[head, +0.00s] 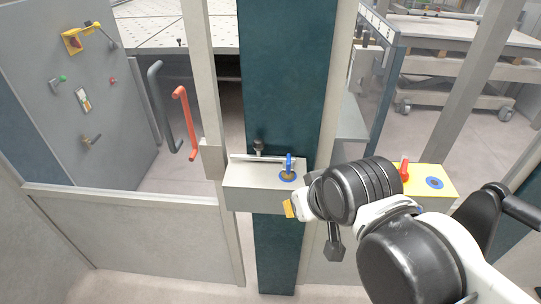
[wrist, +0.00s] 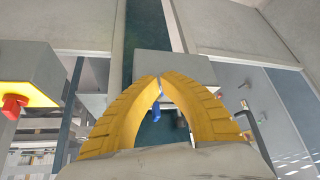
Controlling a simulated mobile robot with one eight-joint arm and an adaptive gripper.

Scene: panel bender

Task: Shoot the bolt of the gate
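A grey box (head: 250,198) is fixed on the dark teal post. A thin metal rod (head: 262,157) lies along its top, and a blue lever (head: 289,163) stands on a blue ring at its right. I take the rod for the bolt. The gate (head: 130,230), a pale framed panel, is left of the post; its upright has a small block (head: 213,158) beside the box. My gripper (head: 290,208) is in front of the box's right side, below the lever. In the wrist view its yellow fingertips (wrist: 160,79) meet with nothing visible between them; the blue lever (wrist: 157,112) shows behind them.
A yellow-topped box (head: 455,178) with a red lever (head: 404,168) and blue ring is to the right, behind my arm. A grey panel with knobs (head: 85,100) and a red bent handle (head: 185,120) are beyond the gate. Free space is above the grey box.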

